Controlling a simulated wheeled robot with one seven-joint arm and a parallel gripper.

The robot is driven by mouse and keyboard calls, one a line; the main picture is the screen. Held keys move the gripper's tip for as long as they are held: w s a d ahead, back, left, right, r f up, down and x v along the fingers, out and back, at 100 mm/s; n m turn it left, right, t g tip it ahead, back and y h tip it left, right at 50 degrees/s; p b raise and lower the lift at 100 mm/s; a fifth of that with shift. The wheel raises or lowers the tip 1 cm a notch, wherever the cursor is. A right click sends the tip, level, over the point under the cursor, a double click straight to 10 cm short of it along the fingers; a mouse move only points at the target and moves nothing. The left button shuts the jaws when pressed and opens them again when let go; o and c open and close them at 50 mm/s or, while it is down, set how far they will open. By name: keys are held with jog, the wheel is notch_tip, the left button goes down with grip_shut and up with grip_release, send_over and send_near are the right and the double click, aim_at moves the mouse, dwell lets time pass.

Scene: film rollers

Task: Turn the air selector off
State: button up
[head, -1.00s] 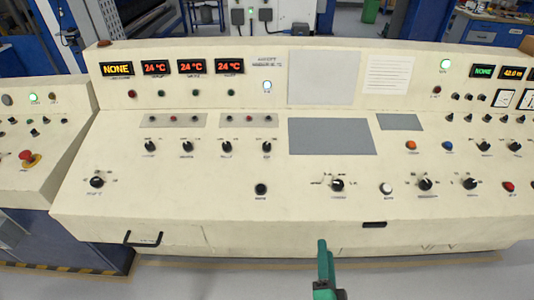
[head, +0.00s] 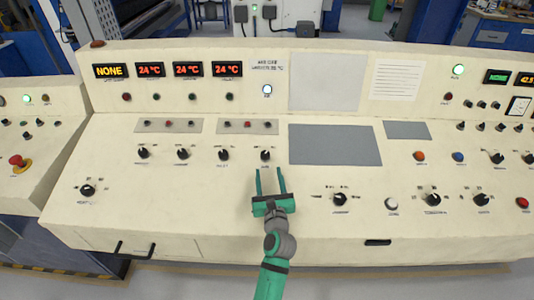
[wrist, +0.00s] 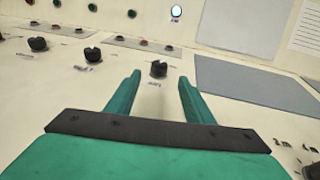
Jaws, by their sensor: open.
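A row of black selector knobs runs along the sloping cream desk. The rightmost knob of the left group (head: 265,155) lies just beyond my fingertips; its label is too small to read surely, so I cannot confirm that it is the air selector. It also shows in the wrist view (wrist: 158,69), between and beyond the fingers. My green gripper (head: 270,170) is open and empty, its two fingers pointing up the desk at this knob, apparently not touching it. The gripper and arm cover the black button lower on the desk.
Neighbouring knobs (head: 223,155) stand to the left in the same row. A small switch plate (head: 247,126) sits behind the knob, and a flat grey panel (head: 335,145) lies to the right. Another selector (head: 340,200) stands right of my gripper. A handle (head: 133,253) projects at the front edge.

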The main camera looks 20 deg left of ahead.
aim_at(266, 158)
jog(key=shift+x, duration=5.35)
jog(key=shift+d, duration=0.1)
jog(key=c, duration=1)
